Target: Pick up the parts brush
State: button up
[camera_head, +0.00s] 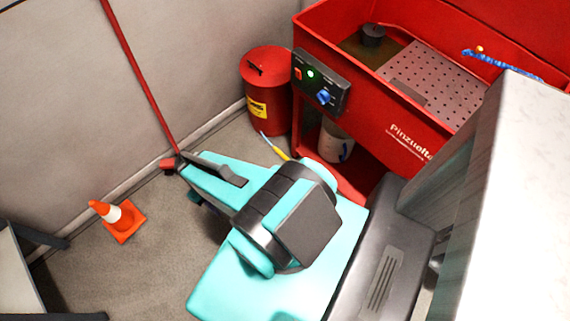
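A thin brush-like thing with a yellow part and a pale blue end (274,145) lies on the floor in the head view, just in front of the red can. I take it for the parts brush; its lower end is hidden behind my teal arm. My arm reaches left across the middle of the view, its far end left of the brush and apart from it in the picture. Dark parts show at that end, but I cannot make out the fingertips or anything held.
A red parts washer (440,130) stands at upper right, with a blue segmented hose (500,64) in its basin and a pale bucket (336,143) below. A red lidded can (268,88) stands by the wall. An orange cone (118,218) stands on otherwise open floor at left.

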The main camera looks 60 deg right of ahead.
jog(key=w+d+f+m+t+b, duration=0.1)
jog(key=w+d+f+b, duration=0.4)
jog(key=d+f+b, duration=0.6)
jog(key=w+d+f+m+t+b, duration=0.15)
jog(key=w+d+f+b, duration=0.5)
jog(key=d, duration=0.65)
jog(key=s+d+f+b, duration=0.2)
jog(key=d+f+b, duration=0.2)
jog(key=d, duration=0.5)
jog(key=s+d+f+t+b, duration=0.1)
jog(key=d+f+b, duration=0.3)
jog(key=d+b, duration=0.5)
jog(key=s+d+f+h+b, duration=0.1)
jog(key=s+d+f+b, duration=0.2)
jog(key=d+b, duration=0.4)
jog(key=shift+s+d+f+t, duration=0.25)
jog(key=shift+d+f+t, duration=0.15)
jog(key=shift+d, duration=1.2)
jog(key=b, duration=0.3)
send_over(279, 151)
jog(key=shift+a+f, duration=0.15)
jog(key=shift+f, duration=4.2)
jog(key=shift+f, duration=0.1)
jog(key=shift+f+b, duration=1.65)
jog(key=shift+f, duration=0.85)
